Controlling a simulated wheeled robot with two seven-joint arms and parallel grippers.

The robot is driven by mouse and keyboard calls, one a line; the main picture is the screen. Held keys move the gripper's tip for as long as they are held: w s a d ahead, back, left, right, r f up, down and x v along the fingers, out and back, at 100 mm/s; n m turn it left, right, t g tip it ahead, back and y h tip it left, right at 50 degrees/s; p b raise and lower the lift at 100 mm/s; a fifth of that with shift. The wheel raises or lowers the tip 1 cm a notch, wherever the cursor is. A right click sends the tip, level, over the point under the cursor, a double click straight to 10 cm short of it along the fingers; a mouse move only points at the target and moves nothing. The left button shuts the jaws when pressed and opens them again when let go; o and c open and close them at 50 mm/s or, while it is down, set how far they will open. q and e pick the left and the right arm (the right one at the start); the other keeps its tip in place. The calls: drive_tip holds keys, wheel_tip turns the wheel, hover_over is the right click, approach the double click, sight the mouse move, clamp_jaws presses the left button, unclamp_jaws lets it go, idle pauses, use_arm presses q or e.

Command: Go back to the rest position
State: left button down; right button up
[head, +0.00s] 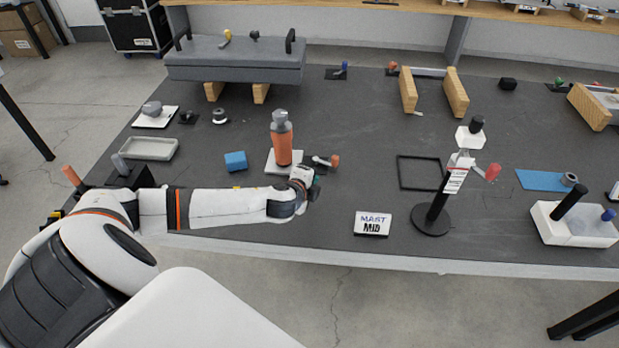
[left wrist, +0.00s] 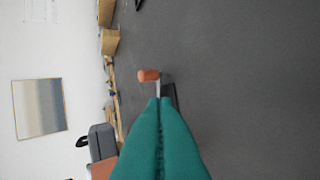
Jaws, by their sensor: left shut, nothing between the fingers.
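My left arm reaches in from the left in the head view, and its left gripper (head: 313,188) is low over the dark table (head: 360,130), just in front of the orange bottle-shaped part. In the left wrist view the left gripper's two teal fingers (left wrist: 159,102) are together with nothing between them. A small part with an orange-red knob (head: 334,160) lies just beyond the fingertips; its knob also shows in the left wrist view (left wrist: 149,76). My right gripper is not in view.
An orange and grey bottle-shaped part (head: 282,140) stands on a white plate close behind the left gripper. A blue block (head: 236,161) lies left of it. A "MAST MID" sign (head: 373,223) and a dark stand (head: 432,222) are to the right. A grey chassis (head: 235,60) rests on wooden blocks behind.

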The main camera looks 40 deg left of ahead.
use_arm(q)
drive_tip(key=shift+s+d+r, duration=0.1)
drive_tip(key=shift+s+r, duration=0.25)
drive_tip(key=shift+s, duration=0.25)
drive_tip(key=s+d+f+n, duration=0.1)
drive_tip(key=d, duration=0.1)
drive_tip(key=s+d+n+g, duration=0.1)
drive_tip(key=s+d, duration=0.1)
drive_tip(key=d, duration=0.1)
drive_tip(key=s+d+f+n, duration=0.1)
drive_tip(key=s+d, duration=0.1)
drive_tip(key=d, duration=0.1)
drive_tip(key=shift+d+f+h, duration=0.25)
drive_tip(key=shift+f+h, duration=0.05)
drive_tip(key=shift+h, duration=0.1)
drive_tip(key=s+d+r+n+g+h, duration=0.1)
drive_tip(key=s+d+n+g, duration=0.35)
drive_tip(key=s, duration=0.65)
drive_tip(key=s+d+r+n+g+h, duration=0.1)
drive_tip(key=s+d+n+g, duration=0.2)
drive_tip(key=s+n, duration=0.55)
drive_tip(key=s+f+m, duration=0.1)
drive_tip(key=s+f, duration=0.1)
drive_tip(key=f, duration=1.2)
drive_tip(key=s+f+m, duration=0.2)
drive_tip(key=f, duration=1.1)
drive_tip(key=s+a+f+g, duration=0.2)
drive_tip(key=s+f, duration=1.3)
drive_tip(key=s, duration=0.1)
drive_tip(key=shift+a+f, duration=0.35)
